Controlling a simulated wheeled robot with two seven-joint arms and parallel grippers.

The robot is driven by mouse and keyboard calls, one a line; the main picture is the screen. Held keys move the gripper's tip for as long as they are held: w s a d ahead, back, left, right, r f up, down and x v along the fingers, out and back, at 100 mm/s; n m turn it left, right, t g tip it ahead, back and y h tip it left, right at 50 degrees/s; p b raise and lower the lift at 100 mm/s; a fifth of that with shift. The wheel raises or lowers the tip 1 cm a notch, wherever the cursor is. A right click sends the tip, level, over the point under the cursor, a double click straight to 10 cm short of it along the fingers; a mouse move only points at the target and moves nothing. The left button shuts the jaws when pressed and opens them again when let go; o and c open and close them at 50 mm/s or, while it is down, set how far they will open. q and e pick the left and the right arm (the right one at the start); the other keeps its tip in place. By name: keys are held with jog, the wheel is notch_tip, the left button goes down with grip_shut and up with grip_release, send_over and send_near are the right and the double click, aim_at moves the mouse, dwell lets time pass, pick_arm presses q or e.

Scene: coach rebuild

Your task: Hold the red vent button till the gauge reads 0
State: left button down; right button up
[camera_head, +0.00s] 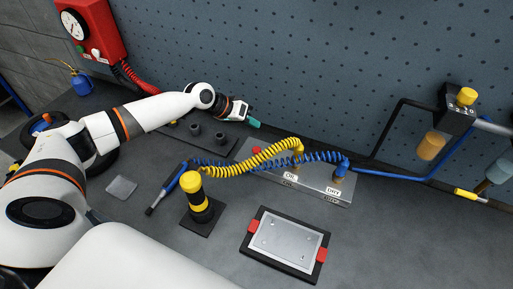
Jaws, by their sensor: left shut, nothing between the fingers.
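A round white gauge (73,25) sits on a red wall box (92,28) at the top left; its reading is too small to tell. Another small red part (257,150) shows on the grey valve block, partly behind the yellow coiled hose. My left gripper (254,123), with teal fingertips, is shut and empty above the back of the bench, well to the right of the red box and apart from its buttons. My right gripper is out of view.
A grey block (318,187) carries yellow and blue coiled hoses. A yellow-black post (198,200) stands in front, beside a framed metal plate (285,241). A blue oil can (80,82) stands below the red box. The bench's front right is clear.

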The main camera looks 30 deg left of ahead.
pick_arm(q)
jog(key=shift+f, duration=0.1)
jog(key=b, duration=0.7)
send_over(259, 148)
jog(key=s+a, duration=0.2)
jog(key=f, duration=0.7)
jog(key=shift+w+d+f, duration=0.2)
jog(key=shift+f, duration=0.65)
jog(key=shift+f, duration=0.1)
dwell(0.4)
jog(key=shift+f+b, duration=0.3)
jog(key=shift+b, duration=0.1)
jog(key=shift+f+b, duration=0.35)
jog(key=shift+f, duration=0.2)
dwell(3.9)
